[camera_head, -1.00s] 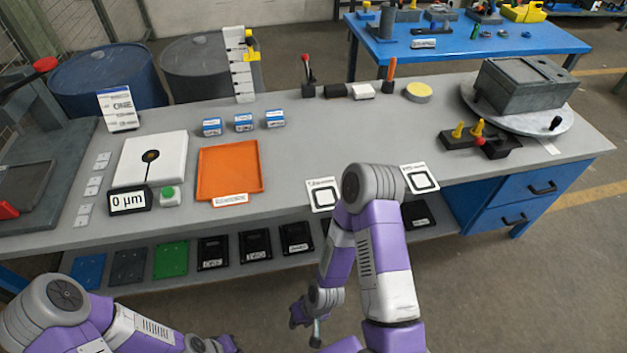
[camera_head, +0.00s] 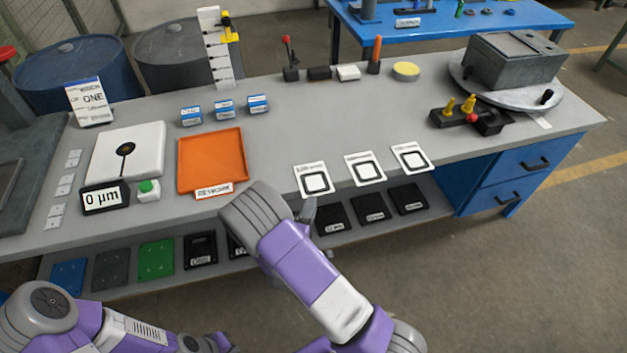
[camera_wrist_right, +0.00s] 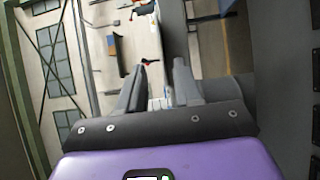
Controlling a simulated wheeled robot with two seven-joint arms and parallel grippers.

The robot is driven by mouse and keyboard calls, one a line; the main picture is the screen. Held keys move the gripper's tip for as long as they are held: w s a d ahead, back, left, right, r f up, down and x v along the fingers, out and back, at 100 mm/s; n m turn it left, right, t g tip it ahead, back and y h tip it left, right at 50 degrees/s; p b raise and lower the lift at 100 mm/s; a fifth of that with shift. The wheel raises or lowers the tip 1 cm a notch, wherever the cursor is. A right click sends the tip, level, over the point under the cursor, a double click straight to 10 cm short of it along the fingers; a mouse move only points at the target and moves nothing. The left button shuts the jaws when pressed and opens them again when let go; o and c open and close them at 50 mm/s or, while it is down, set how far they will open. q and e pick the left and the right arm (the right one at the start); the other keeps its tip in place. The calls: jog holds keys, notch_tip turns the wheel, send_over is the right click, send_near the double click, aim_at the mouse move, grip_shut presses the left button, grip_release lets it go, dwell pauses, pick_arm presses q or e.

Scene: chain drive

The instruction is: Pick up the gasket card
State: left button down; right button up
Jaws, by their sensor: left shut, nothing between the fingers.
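Three white gasket cards, each with a black square ring, lie flat along the front edge of the grey bench: the left card (camera_head: 298,170), the middle card (camera_head: 350,158) and the right card (camera_head: 397,148). Their small labels are not readable. My right gripper (camera_head: 308,211) is mostly hidden behind my right forearm, just in front of the left card's lower edge. In the right wrist view its two fingers (camera_wrist_right: 158,85) stand apart, with no card seen between them. My left gripper (camera_head: 222,345) is low at the bottom edge, partly cut off, shut and away from the cards.
An orange tray (camera_head: 212,146) sits left of the cards. A white gauge plate (camera_head: 105,155) with a 0 µm display (camera_head: 103,198) is further left. A turntable (camera_head: 560,105) with a grey box stands at right.

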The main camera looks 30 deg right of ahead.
aim_at(316, 195)
jog(key=b+x, duration=0.1)
jog(key=x, duration=0.4)
jog(key=shift+d+f, duration=0.1)
jog(key=shift+d, duration=0.05)
jog(key=shift+c, duration=0.5)
grip_shut()
